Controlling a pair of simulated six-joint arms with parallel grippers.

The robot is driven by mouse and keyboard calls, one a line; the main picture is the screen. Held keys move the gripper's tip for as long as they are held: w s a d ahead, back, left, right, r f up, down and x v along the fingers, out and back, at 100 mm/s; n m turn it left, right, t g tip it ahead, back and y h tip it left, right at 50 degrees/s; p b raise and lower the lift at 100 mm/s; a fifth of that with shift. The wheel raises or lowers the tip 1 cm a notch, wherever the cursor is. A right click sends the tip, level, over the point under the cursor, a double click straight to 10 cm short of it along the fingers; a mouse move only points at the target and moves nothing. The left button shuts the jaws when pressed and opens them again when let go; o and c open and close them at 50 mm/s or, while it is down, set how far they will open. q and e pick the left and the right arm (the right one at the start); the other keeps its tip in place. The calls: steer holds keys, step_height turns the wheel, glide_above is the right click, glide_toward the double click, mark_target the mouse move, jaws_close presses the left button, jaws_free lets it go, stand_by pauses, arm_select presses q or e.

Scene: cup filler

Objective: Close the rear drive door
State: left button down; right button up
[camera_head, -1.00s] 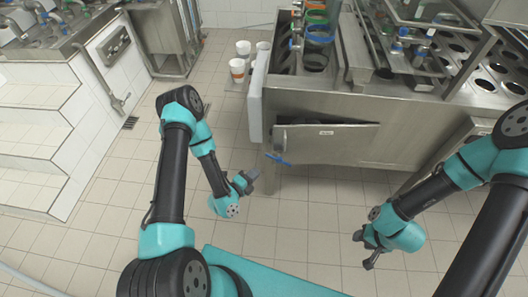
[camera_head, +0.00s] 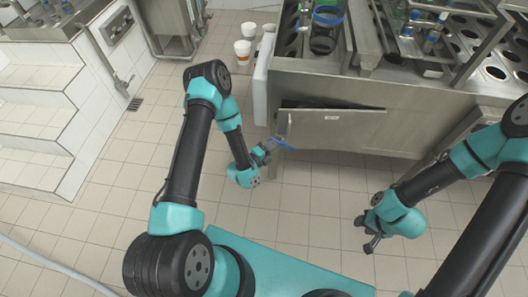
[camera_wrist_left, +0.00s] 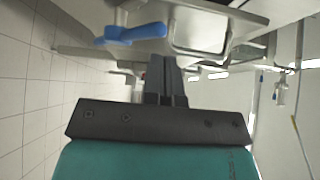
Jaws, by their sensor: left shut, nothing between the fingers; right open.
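The rear drive door (camera_head: 332,130) is a flat metal panel on the front of the steel machine (camera_head: 400,120). It stands ajar, with a dark gap along its top edge. A blue handle (camera_head: 283,146) sticks out at its lower left; a blue handle also shows in the left wrist view (camera_wrist_left: 130,34). My left gripper (camera_head: 266,151) is shut and empty, close beside the blue handle; I cannot tell whether they touch. In the left wrist view the gripper's fingers (camera_wrist_left: 165,80) are together. My right gripper (camera_head: 370,235) is open and empty, low over the floor at the right.
White cups (camera_head: 243,50) stand in stacks at the machine's left side, behind a pale side panel (camera_head: 262,80). Tiled steps (camera_head: 40,120) are at the far left. The tiled floor (camera_head: 310,210) before the door is clear.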

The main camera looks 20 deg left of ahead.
mark_target(280, 131)
arm_select(q)
steer(key=w, duration=0.5)
steer(key=shift+w+a, duration=0.25)
steer(key=shift+w, duration=0.1)
